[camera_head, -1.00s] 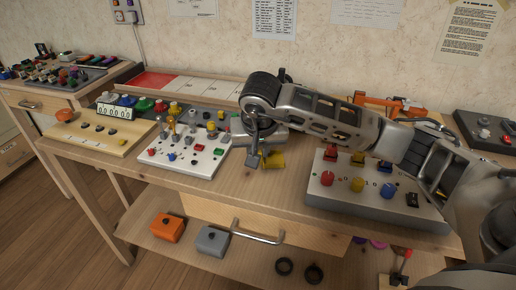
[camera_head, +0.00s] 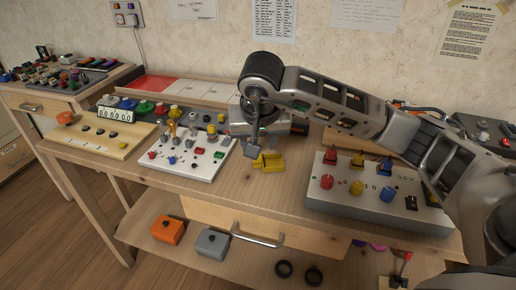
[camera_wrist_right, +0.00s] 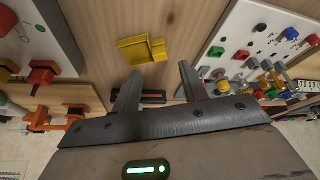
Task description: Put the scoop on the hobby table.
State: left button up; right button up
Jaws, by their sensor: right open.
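The yellow scoop (camera_head: 268,162) lies on the wooden table (camera_head: 225,195), between the white switch panel and the grey box with knobs. In the right wrist view the scoop (camera_wrist_right: 142,50) lies on bare wood beyond the fingertips, apart from them. My right gripper (camera_wrist_right: 160,84) is open with nothing held between its fingers. In the head view it hangs over the table just behind and above the scoop, partly hidden by its own wrist. My left gripper is not in view.
The white switch panel (camera_head: 190,152) stands left of the scoop. The grey knob box (camera_head: 375,202) stands to the right. Bare wood lies in front of the scoop. Orange (camera_head: 167,230) and grey (camera_head: 211,242) blocks sit on the lower shelf.

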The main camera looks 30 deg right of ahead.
jog(key=v, duration=0.7)
